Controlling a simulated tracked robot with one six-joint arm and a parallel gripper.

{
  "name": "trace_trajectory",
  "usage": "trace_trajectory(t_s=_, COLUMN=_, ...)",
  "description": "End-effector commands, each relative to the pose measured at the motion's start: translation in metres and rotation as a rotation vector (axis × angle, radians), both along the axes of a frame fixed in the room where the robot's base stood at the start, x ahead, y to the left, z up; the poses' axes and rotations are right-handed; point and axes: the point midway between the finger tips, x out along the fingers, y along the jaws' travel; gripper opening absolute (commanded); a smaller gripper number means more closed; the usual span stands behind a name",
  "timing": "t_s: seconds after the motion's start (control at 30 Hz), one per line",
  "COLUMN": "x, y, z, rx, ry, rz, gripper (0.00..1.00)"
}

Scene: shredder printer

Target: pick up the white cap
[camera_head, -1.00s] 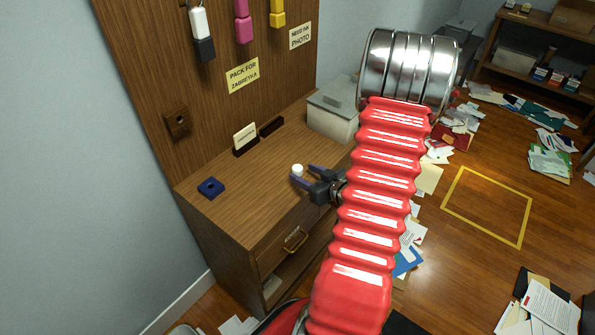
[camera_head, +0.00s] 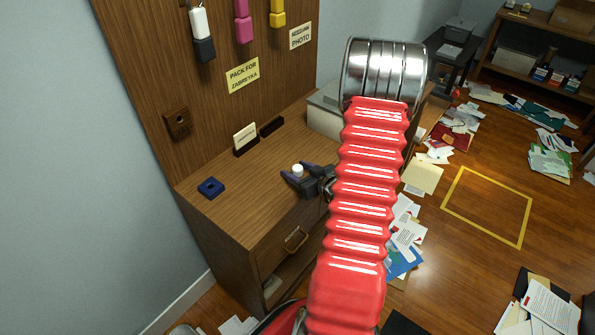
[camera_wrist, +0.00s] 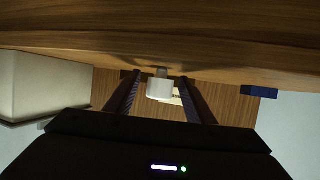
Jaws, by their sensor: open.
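The small white cap (camera_head: 298,170) stands on the wooden desk in the head view. It also shows in the wrist view (camera_wrist: 160,90), between the two dark fingers near their tips. My gripper (camera_head: 294,176) is open at the cap, with its fingers pointing left in the head view. In the wrist view, a finger lies on either side of the cap, and a small gap shows on its right. I cannot tell whether the left finger touches it.
A blue square block (camera_head: 210,188) lies on the desk (camera_head: 245,215) to the left. A grey-white box (camera_head: 325,118) stands at the back right. A wooden panel with hanging coloured items rises behind. Papers litter the floor at right.

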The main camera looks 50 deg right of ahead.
Motion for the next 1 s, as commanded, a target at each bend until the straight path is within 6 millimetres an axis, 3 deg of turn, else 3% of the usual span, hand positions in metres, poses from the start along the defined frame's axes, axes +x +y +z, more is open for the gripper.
trace_trajectory(t_s=0.13, x=-0.0001, y=0.0000, z=0.0000, rx=0.000, ry=0.000, rz=0.000, gripper=0.48)
trace_trajectory(t_s=0.73, x=-0.0001, y=0.0000, z=0.0001, rx=0.000, ry=0.000, rz=0.000, gripper=0.05)
trace_trajectory(t_s=1.0, x=0.0000, y=0.0001, z=0.0009, rx=-0.001, ry=-0.001, rz=0.000, gripper=0.05)
